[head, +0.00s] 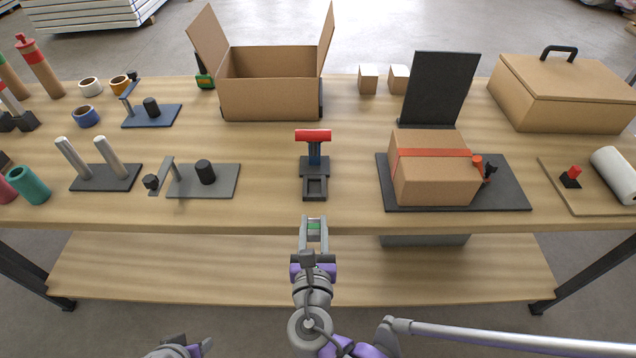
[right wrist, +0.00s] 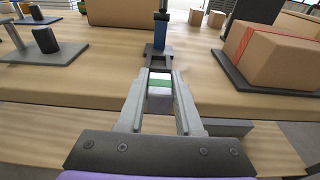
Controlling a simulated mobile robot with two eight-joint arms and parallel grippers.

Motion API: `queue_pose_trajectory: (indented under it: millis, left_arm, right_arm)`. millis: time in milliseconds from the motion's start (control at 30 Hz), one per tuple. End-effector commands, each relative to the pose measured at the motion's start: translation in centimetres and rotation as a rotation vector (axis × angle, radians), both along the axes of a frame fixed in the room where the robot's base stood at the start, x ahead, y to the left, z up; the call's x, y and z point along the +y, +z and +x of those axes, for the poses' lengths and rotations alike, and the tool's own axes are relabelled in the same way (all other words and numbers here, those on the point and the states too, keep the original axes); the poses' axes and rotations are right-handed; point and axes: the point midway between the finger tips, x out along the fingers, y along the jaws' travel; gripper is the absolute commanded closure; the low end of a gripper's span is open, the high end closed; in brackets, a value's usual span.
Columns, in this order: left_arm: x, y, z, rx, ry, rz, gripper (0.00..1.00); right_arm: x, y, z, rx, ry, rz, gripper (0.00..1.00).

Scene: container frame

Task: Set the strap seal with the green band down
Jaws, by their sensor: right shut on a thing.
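The strap seal (right wrist: 159,92) is a small pale block with a green band across it. My right gripper (head: 314,222) is shut on it, with a finger on each side, in front of the table's near edge. The seal also shows between the fingers in the head view (head: 314,227). Straight beyond it on the table stands a black fixture (head: 315,188) with a square recess at its near end, a blue post and a red crossbar on top. A part of my left arm shows at the bottom left; its fingers cannot be made out.
A taped carton (head: 435,180) lies on a dark plate (head: 510,195) right of the fixture. An open box (head: 270,98) stands behind. Left are dark and grey plates with posts (head: 225,185). Bare wood (head: 270,195) surrounds the fixture. A lower shelf (head: 200,265) runs under the table.

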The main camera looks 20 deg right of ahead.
Motion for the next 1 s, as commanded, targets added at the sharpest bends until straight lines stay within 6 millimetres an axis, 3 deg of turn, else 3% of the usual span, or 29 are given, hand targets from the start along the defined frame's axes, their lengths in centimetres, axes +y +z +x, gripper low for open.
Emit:
queue_pose_trajectory:
  millis: [300, 500, 767, 1000]
  left_arm:
    - [0.0, -0.8, 0.0, 0.003, 0.000, 0.000, 0.50]
    - [0.0, -1.0, 0.0, 0.003, 0.000, 0.000, 0.50]
    - [0.0, -1.2, 0.0, 0.004, 0.000, 0.000, 0.50]
    - [0.0, -2.3, -0.1, 0.007, 0.000, 0.000, 0.50]
  right_arm:
    - [-2.6, -0.1, 8.5, 0.000, -0.007, -0.002, 1.00]
    - [-3.9, 0.0, 13.1, 0.000, -0.004, -0.001, 1.00]
    - [-4.3, -0.3, 15.0, 0.000, -0.001, 0.000, 1.00]
    - [-4.3, -3.4, 15.0, 0.001, 0.000, 0.000, 1.00]
